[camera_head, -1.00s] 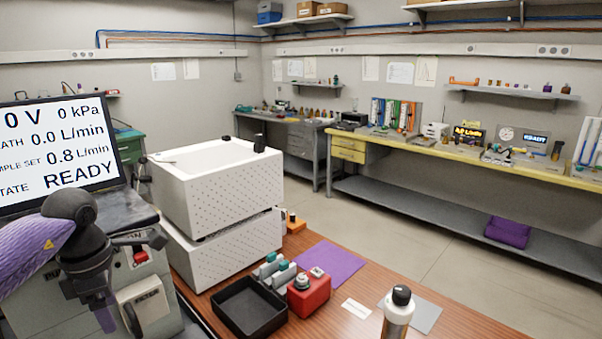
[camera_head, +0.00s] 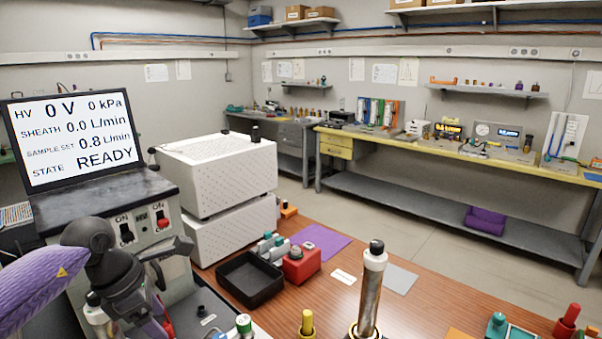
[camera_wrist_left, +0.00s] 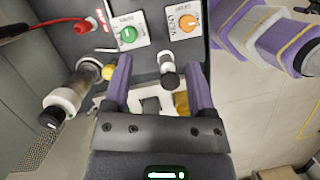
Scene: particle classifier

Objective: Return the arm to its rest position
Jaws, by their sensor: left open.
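My left arm (camera_head: 40,290), with a purple sleeve and a black wrist, comes in from the lower left in the head view, in front of the instrument. The wrist view shows my left gripper (camera_wrist_left: 158,68) open, its two purple fingers spread apart with nothing clearly held between them. Beyond the fingers is a dark panel with a green knob (camera_wrist_left: 127,35) and an orange knob (camera_wrist_left: 187,22). A white-and-black fitting (camera_wrist_left: 168,72) shows between the fingers; its distance from them cannot be told. My right gripper is not in view.
The instrument screen (camera_head: 78,138) reads READY. White perforated boxes (camera_head: 215,175) stand behind the instrument. The wooden table (camera_head: 320,300) carries a black tray (camera_head: 250,280), a red block (camera_head: 301,264) and an upright metal cylinder (camera_head: 370,290). A fitting (camera_wrist_left: 60,105) and red cable (camera_wrist_left: 65,25) are left of the gripper.

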